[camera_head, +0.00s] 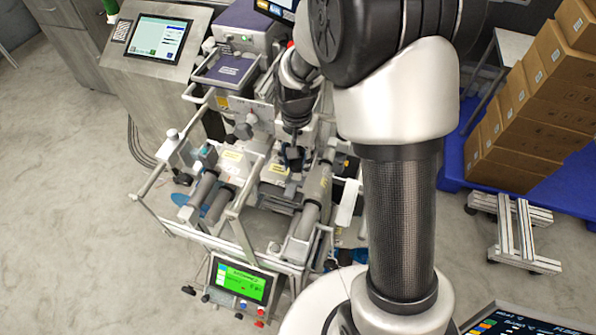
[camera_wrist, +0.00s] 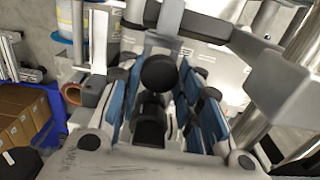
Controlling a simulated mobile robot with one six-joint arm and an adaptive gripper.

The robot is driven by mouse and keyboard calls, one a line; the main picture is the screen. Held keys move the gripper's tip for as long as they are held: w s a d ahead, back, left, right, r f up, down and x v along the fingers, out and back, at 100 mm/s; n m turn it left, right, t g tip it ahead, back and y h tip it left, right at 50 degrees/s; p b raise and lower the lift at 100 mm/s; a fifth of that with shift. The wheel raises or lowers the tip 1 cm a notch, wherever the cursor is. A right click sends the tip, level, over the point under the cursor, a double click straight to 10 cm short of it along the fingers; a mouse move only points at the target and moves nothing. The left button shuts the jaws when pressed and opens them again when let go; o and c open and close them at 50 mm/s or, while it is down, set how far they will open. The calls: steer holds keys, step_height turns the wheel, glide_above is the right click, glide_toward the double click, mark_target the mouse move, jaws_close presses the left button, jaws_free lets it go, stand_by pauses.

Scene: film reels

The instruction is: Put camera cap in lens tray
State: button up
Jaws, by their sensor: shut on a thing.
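My gripper (camera_head: 292,157) is low over the middle of the machine frame in the head view, with its fingers pointing down. In the wrist view my gripper (camera_wrist: 165,75) has blue-padded fingers closed in from both sides. A round black piece, which looks like the camera cap (camera_wrist: 158,72), sits between them. My gripper is shut on it. In the head view the cap is too small and hidden to make out. I cannot single out the lens tray in either view.
The machine's rails and rollers (camera_head: 317,190) stand close around my gripper. A green-lit screen (camera_head: 240,282) is at its front and a control panel (camera_head: 158,38) at the back left. Brown boxes (camera_head: 540,100) are stacked on a blue pallet (camera_head: 570,185) at right. Floor at left is clear.

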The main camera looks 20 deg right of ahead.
mark_target(297, 164)
steer(key=shift+f+b, duration=1.35)
steer(key=shift+f, duration=0.55)
steer(key=shift+f, duration=0.2)
steer(key=o, duration=0.9)
steer(key=shift+o, duration=0.2)
steer(key=shift+r, duration=0.1)
step_height(297, 164, up, 11)
steer(key=p, duration=0.3)
steer(key=shift+r, duration=0.2)
steer(key=s+r+n+t, duration=0.2)
steer(key=s+r+n, duration=0.1)
steer(key=s+r, duration=0.65)
steer(key=s+r+n+t, duration=0.2)
steer(key=s+r+n, duration=0.1)
steer(key=s, duration=0.9)
steer(key=shift+r+n+t, duration=0.15)
steer(key=shift+n+t, duration=0.15)
steer(key=shift+n, duration=0.3)
